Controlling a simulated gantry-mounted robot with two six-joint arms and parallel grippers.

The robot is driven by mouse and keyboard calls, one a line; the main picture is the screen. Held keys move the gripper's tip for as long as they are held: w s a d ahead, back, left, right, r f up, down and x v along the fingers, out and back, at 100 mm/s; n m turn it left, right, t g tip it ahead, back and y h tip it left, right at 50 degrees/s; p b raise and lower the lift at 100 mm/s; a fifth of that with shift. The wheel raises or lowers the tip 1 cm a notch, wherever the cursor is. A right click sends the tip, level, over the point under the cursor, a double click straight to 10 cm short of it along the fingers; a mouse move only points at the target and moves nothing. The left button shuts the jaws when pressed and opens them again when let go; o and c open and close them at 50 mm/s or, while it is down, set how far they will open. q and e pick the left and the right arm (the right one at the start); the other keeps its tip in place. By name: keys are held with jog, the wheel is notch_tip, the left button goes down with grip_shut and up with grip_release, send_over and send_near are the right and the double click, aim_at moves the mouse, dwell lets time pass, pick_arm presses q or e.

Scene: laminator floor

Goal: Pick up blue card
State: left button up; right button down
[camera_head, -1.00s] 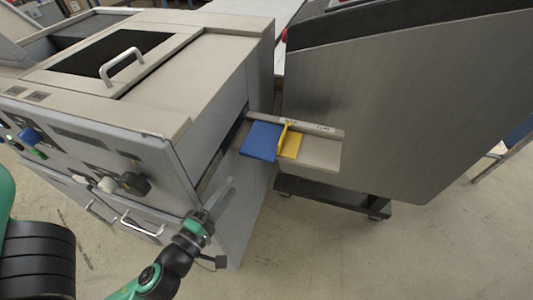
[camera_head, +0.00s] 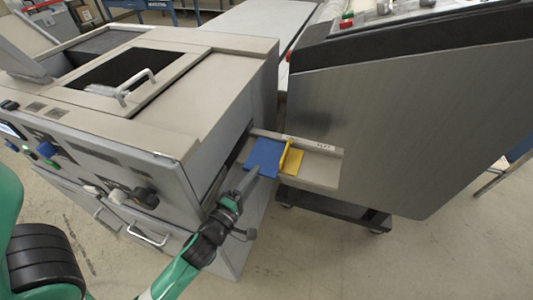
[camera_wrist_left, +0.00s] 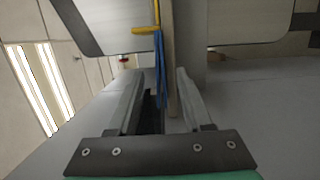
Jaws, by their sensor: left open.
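The blue card (camera_head: 264,156) lies at the left end of a small beige tray (camera_head: 322,170) on the side of the machine, against a yellow piece (camera_head: 291,161). My left gripper (camera_head: 250,180) is at the card's near edge. In the left wrist view, the left gripper (camera_wrist_left: 157,80) is open. The blue card (camera_wrist_left: 160,70) shows there edge-on as a thin strip in line with the gap between the fingers. The yellow piece (camera_wrist_left: 146,30) is beyond the fingertips. I cannot tell whether a finger touches the card. My right gripper is not in view.
The large grey machine (camera_head: 230,85) with knobs and handles stands left of the tray. A big grey metal panel (camera_head: 400,130) on a dark wheeled base (camera_head: 335,207) stands close on the right. Open floor (camera_head: 400,265) lies in front.

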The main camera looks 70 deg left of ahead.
pick_arm(q)
jog(key=shift+w+a, duration=0.5)
jog(key=shift+w, duration=0.05)
jog(key=shift+c, duration=0.2)
grip_shut()
dwell(0.9)
